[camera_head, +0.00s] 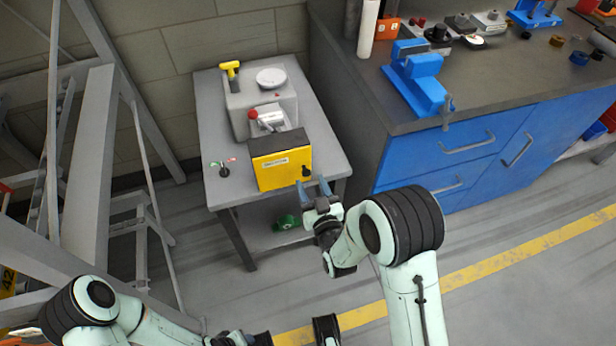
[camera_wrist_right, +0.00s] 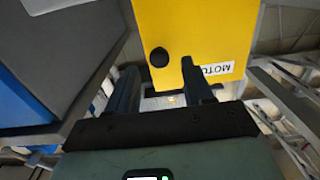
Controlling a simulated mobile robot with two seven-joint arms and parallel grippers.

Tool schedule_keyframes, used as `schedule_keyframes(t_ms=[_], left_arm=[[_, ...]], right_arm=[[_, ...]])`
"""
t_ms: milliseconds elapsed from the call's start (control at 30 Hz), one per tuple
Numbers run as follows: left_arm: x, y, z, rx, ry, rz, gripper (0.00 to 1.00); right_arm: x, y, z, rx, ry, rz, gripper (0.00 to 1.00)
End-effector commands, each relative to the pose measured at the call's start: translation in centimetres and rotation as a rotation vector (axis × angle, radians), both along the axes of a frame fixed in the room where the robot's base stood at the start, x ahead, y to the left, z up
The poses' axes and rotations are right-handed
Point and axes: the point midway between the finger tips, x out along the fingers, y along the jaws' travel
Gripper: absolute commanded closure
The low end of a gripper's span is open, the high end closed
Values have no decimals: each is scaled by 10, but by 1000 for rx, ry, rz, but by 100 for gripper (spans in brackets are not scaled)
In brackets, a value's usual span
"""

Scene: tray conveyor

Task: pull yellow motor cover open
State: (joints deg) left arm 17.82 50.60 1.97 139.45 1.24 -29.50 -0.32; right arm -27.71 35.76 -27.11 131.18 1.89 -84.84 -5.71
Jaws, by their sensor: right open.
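The yellow motor cover (camera_head: 283,169) stands at the front of a grey machine on a small grey table. It has a white label and a black knob (camera_head: 305,171) on its right side. The cover looks shut. In the right wrist view the cover (camera_wrist_right: 205,30) fills the top, with the black knob (camera_wrist_right: 159,57) just beyond the fingertips. My right gripper (camera_head: 315,189) is open and empty, close in front of the knob and apart from it as far as I can see. My left gripper (camera_head: 240,339) is low at the bottom edge, and its fingers are not clear.
The grey table (camera_head: 215,190) also holds a small red-and-green control (camera_head: 224,168). A green object (camera_head: 286,222) lies on its lower shelf. A blue workbench (camera_head: 440,160) with a blue vise (camera_head: 418,78) stands to the right. Grey metal framing (camera_head: 90,150) stands left. The floor in front is open.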

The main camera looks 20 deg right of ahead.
Motion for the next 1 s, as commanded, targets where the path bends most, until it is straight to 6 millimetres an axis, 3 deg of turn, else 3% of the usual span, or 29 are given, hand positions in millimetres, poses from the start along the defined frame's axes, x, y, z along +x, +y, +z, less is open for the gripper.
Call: schedule_keyframes(t_ms=[200,567,600,733,1000], left_arm=[[3,1,-2,4,-6,3,57],[3,2,-3,5,-9,4,57],[3,2,-3,5,-9,4,57],[3,2,-3,4,-8,4,57],[3,2,-3,5,-9,4,57]], right_arm=[[27,1,0,0,-1,-1,49],[33,1,0,0,1,-1,49],[33,1,0,0,1,-1,55],[33,1,0,0,1,-1,97],[33,3,-1,1,1,0,100]])
